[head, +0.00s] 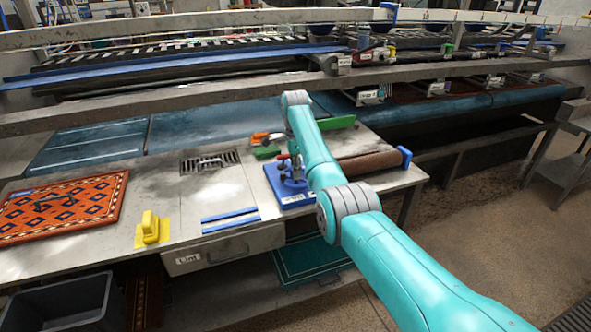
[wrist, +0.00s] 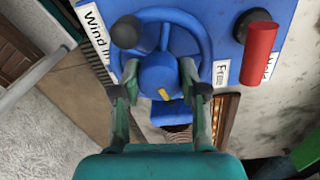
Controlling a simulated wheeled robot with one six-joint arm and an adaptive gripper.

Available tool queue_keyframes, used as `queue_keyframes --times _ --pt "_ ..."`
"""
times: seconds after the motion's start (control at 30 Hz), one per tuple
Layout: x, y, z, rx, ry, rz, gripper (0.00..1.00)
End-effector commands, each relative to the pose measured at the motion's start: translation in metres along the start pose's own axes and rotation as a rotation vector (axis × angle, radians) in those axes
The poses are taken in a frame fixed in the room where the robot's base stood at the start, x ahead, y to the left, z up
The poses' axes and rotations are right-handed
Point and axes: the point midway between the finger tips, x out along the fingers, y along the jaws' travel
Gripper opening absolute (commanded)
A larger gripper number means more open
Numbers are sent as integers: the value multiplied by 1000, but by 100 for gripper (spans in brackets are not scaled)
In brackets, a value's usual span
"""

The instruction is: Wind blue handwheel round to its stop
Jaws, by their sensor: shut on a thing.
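The blue handwheel (wrist: 207,45) fills the upper middle of the wrist view. It has a round hub (wrist: 158,70) with a short yellow mark and a dark knob (wrist: 128,32) at the upper left of its rim. My gripper (wrist: 160,80) has one finger on each side of the hub and is shut on it. The wheel sits on a blue mount with labels reading "Wind In", "Free" and "Hold". In the head view, the blue mount (head: 291,197) stands on the bench, with my arm over its right side. The wheel and my fingers cannot be made out clearly there.
A red lever (wrist: 257,54) with a black pivot is close right of the wheel. A brown roll (head: 370,165) lies right of the mount. An orange patterned rug (head: 63,215), a yellow block (head: 151,229) and a grate (head: 210,160) are to the left.

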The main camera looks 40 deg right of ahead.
Motion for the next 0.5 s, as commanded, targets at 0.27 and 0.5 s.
queue_keyframes --times 0.27,0.5 --pt "0 0 0 260 -10 0 8" --pt "0 -1 0 481 -17 0 8"
